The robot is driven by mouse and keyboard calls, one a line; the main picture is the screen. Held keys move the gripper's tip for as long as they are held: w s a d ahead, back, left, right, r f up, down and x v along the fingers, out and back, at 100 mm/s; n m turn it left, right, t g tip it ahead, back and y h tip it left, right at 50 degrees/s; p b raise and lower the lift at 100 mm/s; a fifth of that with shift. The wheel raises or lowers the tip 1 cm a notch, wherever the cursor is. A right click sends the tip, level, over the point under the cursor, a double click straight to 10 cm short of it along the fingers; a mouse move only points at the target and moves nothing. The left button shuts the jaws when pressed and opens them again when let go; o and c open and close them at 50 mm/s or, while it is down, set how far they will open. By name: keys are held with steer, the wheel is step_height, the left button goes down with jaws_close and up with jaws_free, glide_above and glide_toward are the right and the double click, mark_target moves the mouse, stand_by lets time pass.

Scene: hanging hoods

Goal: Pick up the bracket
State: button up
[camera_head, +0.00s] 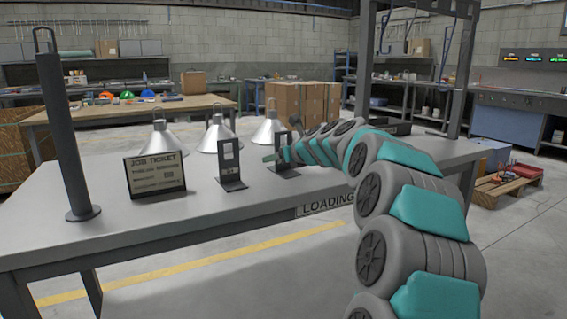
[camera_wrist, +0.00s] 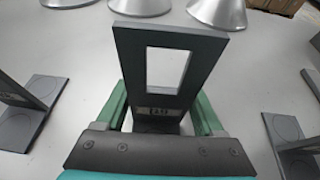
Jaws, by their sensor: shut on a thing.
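The bracket (camera_wrist: 205,50) is a dark upright plate with a rectangular window and a small label low on it. In the wrist view it stands between the green fingers of my gripper (camera_wrist: 160,112), which is shut on its lower part. In the head view my gripper (camera_head: 275,157) is at this bracket (camera_head: 286,174), partly hidden by my arm; its foot appears to be at the table top. A second dark bracket (camera_head: 230,163) stands to the left, also at the left of the wrist view (camera_wrist: 22,125). Another bracket (camera_wrist: 290,140) is at the right edge there.
The grey table (camera_head: 250,212) also holds a job ticket sign (camera_head: 156,174), a tall dark post (camera_head: 70,140) at left, and several metal hoods (camera_head: 217,133) behind the brackets. Cardboard boxes (camera_head: 303,102) stand farther back. The table's front strip is clear.

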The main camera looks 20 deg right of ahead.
jaws_close()
steer(key=shift+r, duration=0.15)
